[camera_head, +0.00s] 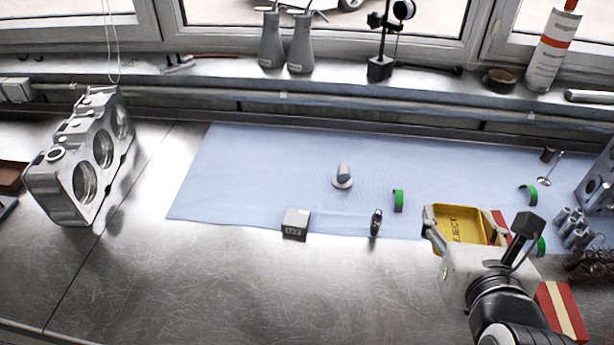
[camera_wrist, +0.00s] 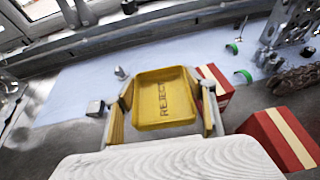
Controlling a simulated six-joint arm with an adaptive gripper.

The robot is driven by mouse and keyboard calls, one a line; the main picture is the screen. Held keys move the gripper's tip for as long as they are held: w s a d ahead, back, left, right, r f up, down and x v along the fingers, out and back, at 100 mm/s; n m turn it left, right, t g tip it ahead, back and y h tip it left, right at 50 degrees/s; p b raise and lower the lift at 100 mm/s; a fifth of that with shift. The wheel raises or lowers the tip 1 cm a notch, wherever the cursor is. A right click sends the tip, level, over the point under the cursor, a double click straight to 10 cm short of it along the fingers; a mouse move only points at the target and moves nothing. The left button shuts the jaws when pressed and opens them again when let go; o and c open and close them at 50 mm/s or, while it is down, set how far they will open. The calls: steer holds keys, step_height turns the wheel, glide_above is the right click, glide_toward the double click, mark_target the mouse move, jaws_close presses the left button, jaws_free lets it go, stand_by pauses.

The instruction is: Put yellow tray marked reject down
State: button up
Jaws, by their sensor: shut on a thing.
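The yellow tray (camera_head: 458,222) carries the word REJECT and looks empty. It sits between the fingers of my gripper (camera_head: 464,236) at the right of the head view. In the wrist view the tray (camera_wrist: 163,95) fills the space between the two fingers of my gripper (camera_wrist: 166,112), which is shut on it by its sides. Whether the tray's underside touches anything is hidden.
A blue cloth (camera_head: 270,180) covers the bench, with a grey block (camera_head: 295,223) and green-edged curved shells (camera_head: 398,200) on it. Red boxes with a cream stripe (camera_wrist: 280,138) stand right of the tray. Bare metal bench (camera_head: 220,285) is free at the front left.

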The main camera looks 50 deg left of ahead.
steer(key=a+f+m+h, duration=0.1)
steer(key=a+f, duration=0.2)
steer(key=a, duration=1.1)
steer(key=s+a+f+m+t+h, duration=0.1)
steer(key=a+f, duration=0.3)
steer(key=a, duration=1)
steer(key=s+a+f+m+t+h, duration=0.1)
steer(key=a+f+m+h, duration=0.1)
steer(key=a, duration=1.3)
steer(key=shift+s+f, duration=0.25)
steer(key=shift+f, duration=0.45)
steer(key=shift+t, duration=0.3)
steer(key=shift+f, duration=3.15)
